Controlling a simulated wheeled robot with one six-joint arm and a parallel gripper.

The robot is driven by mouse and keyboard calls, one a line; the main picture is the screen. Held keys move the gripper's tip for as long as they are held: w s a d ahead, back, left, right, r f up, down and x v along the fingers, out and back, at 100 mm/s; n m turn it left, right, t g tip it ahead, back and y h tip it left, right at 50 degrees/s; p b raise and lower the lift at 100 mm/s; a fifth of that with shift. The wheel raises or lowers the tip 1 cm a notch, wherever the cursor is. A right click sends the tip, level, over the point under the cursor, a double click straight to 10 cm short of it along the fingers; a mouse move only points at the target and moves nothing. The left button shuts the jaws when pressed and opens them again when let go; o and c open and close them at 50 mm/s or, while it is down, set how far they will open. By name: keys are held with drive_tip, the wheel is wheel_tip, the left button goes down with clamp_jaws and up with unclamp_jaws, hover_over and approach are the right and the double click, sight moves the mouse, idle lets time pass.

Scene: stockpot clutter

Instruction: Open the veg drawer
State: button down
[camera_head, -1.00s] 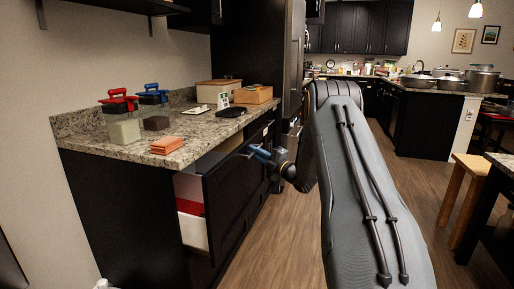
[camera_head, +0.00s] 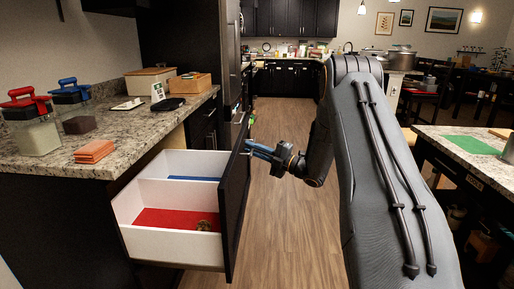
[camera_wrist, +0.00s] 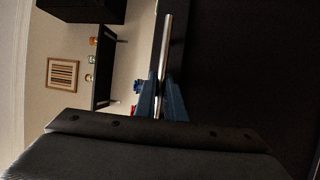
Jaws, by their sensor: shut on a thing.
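The veg drawer stands pulled out from under the counter, with a dark front (camera_head: 236,195) and white inside walls (camera_head: 170,243). Inside, a red-floored compartment (camera_head: 165,219) is in front and a blue-floored one (camera_head: 195,179) behind. A small brownish thing (camera_head: 204,225) lies on the red floor. My gripper (camera_head: 250,147) is at the outer side of the drawer front, near its top. In the wrist view my blue fingers (camera_wrist: 160,100) are shut on the metal bar handle (camera_wrist: 167,45). The handle is mostly hidden in the head view.
The granite counter (camera_head: 125,135) above holds two lidded jars, an orange stack (camera_head: 94,151), a dark dish (camera_head: 168,104) and wooden boxes. Wooden floor (camera_head: 290,225) is free to the right of the drawer. A granite-topped table (camera_head: 450,140) stands at the right.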

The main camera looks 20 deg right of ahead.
drive_tip(key=shift+s+d, duration=0.15)
drive_tip(key=shift+s, duration=0.05)
drive_tip(key=c, duration=2.1)
unclamp_jaws()
drive_tip(key=shift+d, duration=0.1)
drive_tip(key=v, duration=0.7)
drive_tip(key=shift+s+d+f+b, duration=0.15)
drive_tip(key=shift+s+d+b, duration=0.1)
drive_tip(key=shift+b, duration=0.05)
